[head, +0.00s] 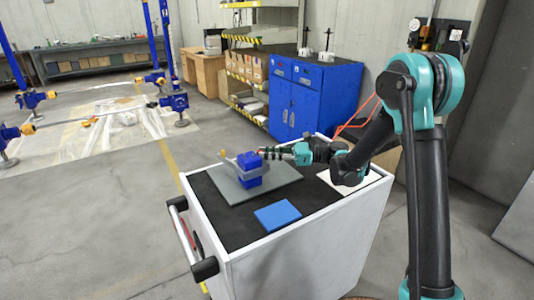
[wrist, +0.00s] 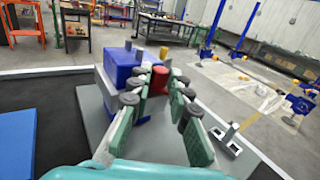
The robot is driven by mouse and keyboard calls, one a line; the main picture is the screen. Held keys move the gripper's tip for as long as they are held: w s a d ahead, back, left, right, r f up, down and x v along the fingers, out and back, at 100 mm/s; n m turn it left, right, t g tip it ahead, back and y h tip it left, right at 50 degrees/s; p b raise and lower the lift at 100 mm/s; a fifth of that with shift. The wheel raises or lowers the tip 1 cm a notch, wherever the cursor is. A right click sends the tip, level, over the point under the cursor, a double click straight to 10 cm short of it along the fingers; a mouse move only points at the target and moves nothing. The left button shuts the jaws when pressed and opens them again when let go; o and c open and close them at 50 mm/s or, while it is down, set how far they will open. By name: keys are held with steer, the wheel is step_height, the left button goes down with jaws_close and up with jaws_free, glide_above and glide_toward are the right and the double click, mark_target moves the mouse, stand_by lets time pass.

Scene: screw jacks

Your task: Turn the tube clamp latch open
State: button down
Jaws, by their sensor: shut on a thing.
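The tube clamp is a blue block (head: 249,172) standing on a grey plate (head: 282,178) on the cart; the block also shows in the wrist view (wrist: 119,65). A grey curved arm (head: 228,162) sticks out at its left in the head view. A red cylindrical piece (wrist: 159,79), apparently the latch handle, stands beside the blue block in the wrist view. My gripper (wrist: 158,92) has its fingers on both sides of the red piece and is shut on it. In the head view my gripper (head: 264,152) reaches the block from the right; the fingertip contact is small and partly hidden.
A flat blue piece (head: 278,214) lies on the black cart top (head: 229,224) in front of the plate. A white sheet (head: 346,181) lies under my arm at the right. A blue cabinet (head: 310,98) stands behind the cart.

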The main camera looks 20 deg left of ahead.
steer(key=shift+m+t, duration=0.4)
steer(key=shift+t, duration=0.2)
steer(key=c, duration=1.4)
jaws_free()
steer(key=shift+d, duration=0.1)
steer(key=shift+d, duration=0.1)
steer(key=shift+v, duration=3.9)
steer(key=shift+f, duration=0.1)
